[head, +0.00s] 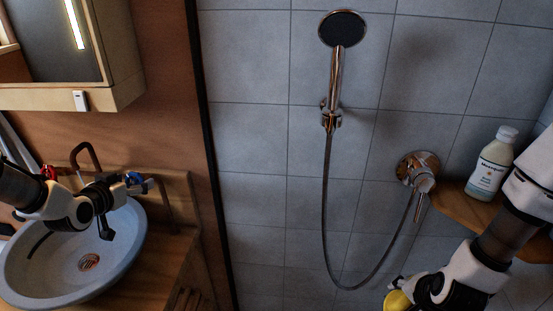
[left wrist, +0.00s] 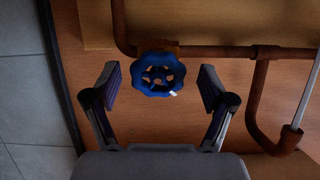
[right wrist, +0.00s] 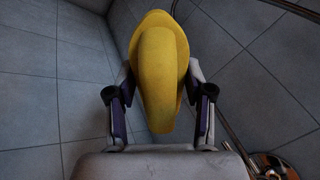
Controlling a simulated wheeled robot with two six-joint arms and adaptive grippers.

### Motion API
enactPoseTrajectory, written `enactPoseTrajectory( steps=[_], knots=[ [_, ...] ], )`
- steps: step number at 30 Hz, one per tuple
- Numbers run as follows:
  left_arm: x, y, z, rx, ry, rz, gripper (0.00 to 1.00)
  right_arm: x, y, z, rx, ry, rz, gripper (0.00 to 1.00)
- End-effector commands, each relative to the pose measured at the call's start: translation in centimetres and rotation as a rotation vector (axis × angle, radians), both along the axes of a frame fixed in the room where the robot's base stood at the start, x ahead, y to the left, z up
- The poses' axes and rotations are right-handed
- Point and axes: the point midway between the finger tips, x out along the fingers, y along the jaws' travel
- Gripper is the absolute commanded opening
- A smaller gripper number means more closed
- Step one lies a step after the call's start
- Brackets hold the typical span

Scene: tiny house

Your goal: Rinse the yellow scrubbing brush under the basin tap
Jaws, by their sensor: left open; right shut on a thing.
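The yellow scrubbing brush (head: 397,300) is at the bottom right of the head view, in my right gripper (head: 408,288). In the right wrist view the brush (right wrist: 160,75) stands up between the two fingers, which are shut on it. My left gripper (head: 127,190) is open at the basin tap (head: 83,150). In the left wrist view a blue valve wheel (left wrist: 159,74) on a copper pipe lies between its spread fingers, with gaps at both sides. The pale round basin (head: 125,250) is below my left arm, which partly hides it.
A red valve wheel (head: 48,172) is left of the tap. A mirror cabinet (head: 120,50) hangs above the basin. A shower head (head: 342,30) with its hose is on the tiled wall. A white bottle (head: 490,168) stands on the wooden shelf (head: 462,203) near my right arm.

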Motion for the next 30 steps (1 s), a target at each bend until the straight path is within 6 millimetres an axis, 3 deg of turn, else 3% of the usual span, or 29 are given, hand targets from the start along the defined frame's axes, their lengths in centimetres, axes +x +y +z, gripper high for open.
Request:
enactPoseTrajectory(
  steps=[9, 14, 15, 30],
  knots=[
    [0.60, -0.13, -0.28, 0.000, 0.000, -0.001, 0.83, 0.02, -0.01, 0.06, 0.000, 0.000, 0.000, 0.24],
    [0.58, -0.12, -0.27, 0.000, 0.000, -0.001, 0.26, 0.02, -0.01, 0.06, 0.000, 0.000, 0.000, 0.24],
    [0.58, -0.12, -0.26, 0.000, 0.000, -0.001, 0.22, 0.02, -0.01, 0.06, 0.000, 0.000, 0.000, 0.24],
    [0.60, -0.12, -0.24, 0.077, -0.013, -0.039, 0.22, 0.02, -0.01, -0.14, 0.000, 0.000, 0.000, 0.24]
  ],
)
